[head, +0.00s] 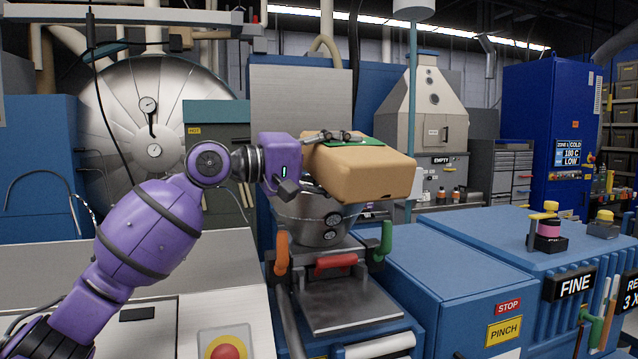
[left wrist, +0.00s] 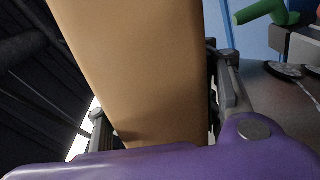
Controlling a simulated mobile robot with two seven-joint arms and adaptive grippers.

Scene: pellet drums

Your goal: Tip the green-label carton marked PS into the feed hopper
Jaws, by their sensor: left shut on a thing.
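A tan carton (head: 372,172) with a green label (head: 345,142) on its top face hangs in the air, tilted slightly. I cannot read PS on it. My left gripper (head: 328,138) is shut on the carton's left end. In the left wrist view the carton (left wrist: 140,60) fills the space between the two fingers. The feed hopper, a round metal bowl (head: 300,228) with two dials on its front, is below the carton. The carton hides part of its rim and mouth. My right gripper is not in view.
Orange (head: 281,254) and green (head: 386,238) handles flank the hopper. A metal plate (head: 345,308) lies in front. Blue cabinets (head: 450,280) with a FINE sign stand at right. A large silver round door (head: 140,120) is behind my left arm.

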